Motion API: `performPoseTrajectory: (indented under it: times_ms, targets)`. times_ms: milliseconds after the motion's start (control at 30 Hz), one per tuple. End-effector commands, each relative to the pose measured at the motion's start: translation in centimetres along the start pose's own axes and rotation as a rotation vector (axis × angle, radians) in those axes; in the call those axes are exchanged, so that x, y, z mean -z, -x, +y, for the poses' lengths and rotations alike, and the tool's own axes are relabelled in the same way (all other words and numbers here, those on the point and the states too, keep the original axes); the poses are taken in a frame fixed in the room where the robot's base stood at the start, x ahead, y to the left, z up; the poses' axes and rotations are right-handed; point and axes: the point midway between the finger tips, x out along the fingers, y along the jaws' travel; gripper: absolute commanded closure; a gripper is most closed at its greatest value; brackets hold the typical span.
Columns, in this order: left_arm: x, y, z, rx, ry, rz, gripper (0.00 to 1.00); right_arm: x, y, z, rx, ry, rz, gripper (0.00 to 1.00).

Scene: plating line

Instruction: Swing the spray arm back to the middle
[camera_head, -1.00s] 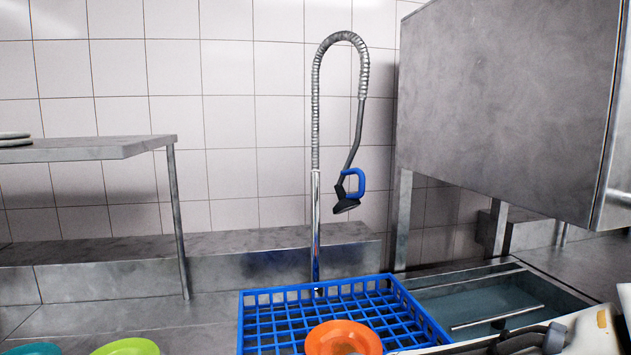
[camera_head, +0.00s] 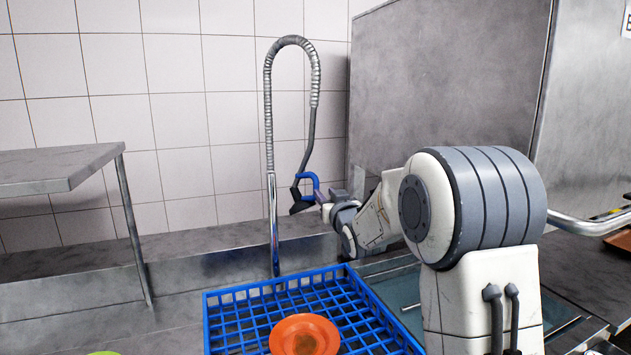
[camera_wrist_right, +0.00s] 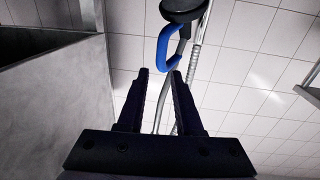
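The spray arm (camera_head: 268,130) is a steel riser with a coiled spring hose, looping over and hanging down on its right side. Its spray head, with a blue handle (camera_head: 309,182) and dark nozzle, hangs at the end of the hose. My right gripper (camera_head: 324,196) is at the right side of the blue handle. In the right wrist view, my right gripper (camera_wrist_right: 160,72) is open with nothing between its fingertips; the blue handle (camera_wrist_right: 163,48) lies just beyond them. Whether they touch, I cannot tell. My left gripper is out of view.
A blue rack (camera_head: 213,310) with an orange dish (camera_head: 304,336) stands below the spray arm. A steel sink (camera_head: 405,285) is to its right, partly hidden by my arm. A large steel housing (camera_head: 440,80) stands at right, a steel shelf (camera_head: 60,168) at left.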

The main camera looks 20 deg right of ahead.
Motion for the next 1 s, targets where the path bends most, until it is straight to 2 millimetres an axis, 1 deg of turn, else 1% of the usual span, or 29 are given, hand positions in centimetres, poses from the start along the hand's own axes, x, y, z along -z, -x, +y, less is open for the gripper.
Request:
performPoseTrajectory:
  times_ms: [33, 300, 433, 533, 633, 900, 933, 967, 1000]
  targets:
    - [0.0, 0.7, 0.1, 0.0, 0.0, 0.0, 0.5, 0.2, -0.9, -0.1, 0.001, 0.0, -0.003, 0.66]
    - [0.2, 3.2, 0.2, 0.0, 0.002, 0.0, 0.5, 0.2, -5.8, -0.2, 0.003, -0.001, -0.004, 0.66]
    - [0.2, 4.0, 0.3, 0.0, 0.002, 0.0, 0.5, 0.1, -7.5, -0.2, 0.003, -0.001, -0.005, 0.66]
    - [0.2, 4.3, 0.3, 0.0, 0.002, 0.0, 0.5, 0.1, -8.4, -0.2, 0.003, -0.001, -0.004, 0.66]
    - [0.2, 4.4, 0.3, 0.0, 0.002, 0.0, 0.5, 0.0, -8.8, -0.3, 0.002, -0.001, -0.003, 0.66]
    - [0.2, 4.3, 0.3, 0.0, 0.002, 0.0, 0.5, -0.1, -8.9, -0.2, 0.002, 0.0, -0.003, 0.66]
    - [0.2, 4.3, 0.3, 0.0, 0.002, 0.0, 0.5, -0.1, -8.9, -0.2, 0.002, 0.0, -0.003, 0.73]
    - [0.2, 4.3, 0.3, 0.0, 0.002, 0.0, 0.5, -0.1, -8.9, -0.2, 0.002, 0.0, -0.003, 0.85]
    - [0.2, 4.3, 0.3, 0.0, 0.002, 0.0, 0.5, -0.1, -8.9, -0.2, 0.002, 0.0, -0.003, 1.0]
